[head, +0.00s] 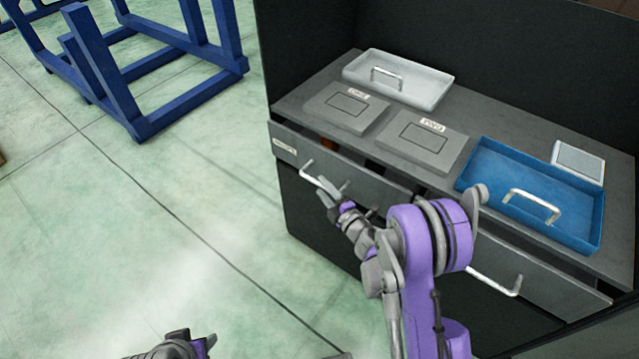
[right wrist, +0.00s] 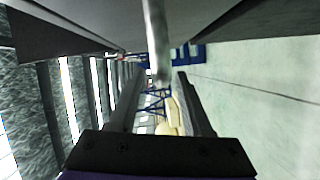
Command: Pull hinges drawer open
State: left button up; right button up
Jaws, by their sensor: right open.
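The hinges drawer (head: 292,152) is the left drawer of the dark workbench, with a small label at its left end. A dark gap shows behind the top of its front, so it seems slightly out. Its silver bar handle (head: 306,171) is partly hidden by my right gripper (head: 332,193). That gripper is open at the handle. In the right wrist view the handle bar (right wrist: 157,40) runs down between the two open fingers (right wrist: 158,85); contact cannot be told. Part of my left gripper (head: 195,347) shows at the bottom edge, its jaws unclear.
A second drawer with a bar handle (head: 497,284) is to the right. On the worktop (head: 510,150) are a grey tray (head: 425,90), two grey labelled plates (head: 345,107), a blue tray (head: 485,160) and a small white-grey block (head: 578,162). Floor left of the bench is clear up to a blue frame (head: 105,85).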

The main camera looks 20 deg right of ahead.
jog(key=shift+x, duration=1.3)
grip_shut()
dwell(0.5)
